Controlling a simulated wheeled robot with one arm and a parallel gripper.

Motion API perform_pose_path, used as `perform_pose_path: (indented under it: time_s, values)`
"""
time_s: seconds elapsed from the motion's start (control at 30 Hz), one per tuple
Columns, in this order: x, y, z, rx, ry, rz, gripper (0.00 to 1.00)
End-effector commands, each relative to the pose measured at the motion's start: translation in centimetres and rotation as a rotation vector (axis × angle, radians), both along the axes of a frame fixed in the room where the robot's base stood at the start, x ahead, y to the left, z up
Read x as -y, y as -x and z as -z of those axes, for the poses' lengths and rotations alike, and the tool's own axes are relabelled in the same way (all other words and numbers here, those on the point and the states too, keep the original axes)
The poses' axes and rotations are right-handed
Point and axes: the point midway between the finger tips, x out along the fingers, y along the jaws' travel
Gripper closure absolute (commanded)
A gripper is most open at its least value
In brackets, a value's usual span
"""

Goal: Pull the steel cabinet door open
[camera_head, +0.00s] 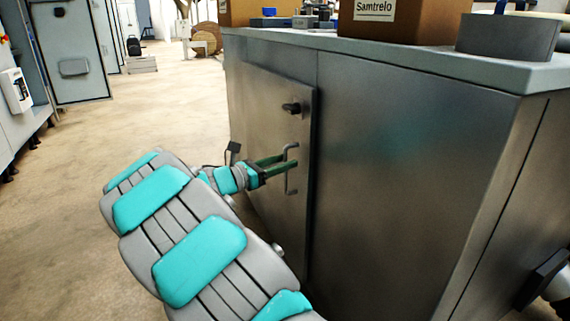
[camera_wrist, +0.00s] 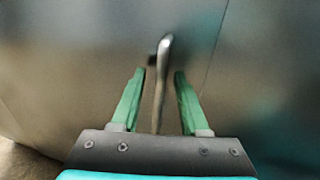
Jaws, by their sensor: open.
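The steel cabinet door (camera_head: 262,125) is a flat brushed panel on the left part of the cabinet front, and it looks closed or very nearly so. Its upright bar handle (camera_head: 289,180) is on the right side of the door, below a dark latch knob (camera_head: 291,108). My gripper (camera_head: 283,162) has green fingers and is at the handle. In the wrist view, the open fingers of my gripper (camera_wrist: 158,78) stand on either side of the handle (camera_wrist: 161,85), with a visible gap on both sides. The handle's lower end is hidden behind the gripper body there.
The cabinet top (camera_head: 430,62) carries cardboard boxes (camera_head: 405,20) and a grey round part (camera_head: 508,36). Open concrete floor (camera_head: 165,105) lies left of the cabinet. A grey-green cabinet (camera_head: 72,50) stands at the far left. A dark object (camera_head: 543,280) is at the lower right.

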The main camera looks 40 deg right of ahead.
Motion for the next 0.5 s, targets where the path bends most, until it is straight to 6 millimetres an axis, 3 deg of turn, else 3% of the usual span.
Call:
perform_pose_path:
  time_s: [0.37, 0.5]
  values:
    - [0.91, 0.05, -0.02, 0.001, 0.000, 0.000, 0.55]
    - [0.90, 0.06, -0.02, 0.001, 0.000, 0.000, 0.68]
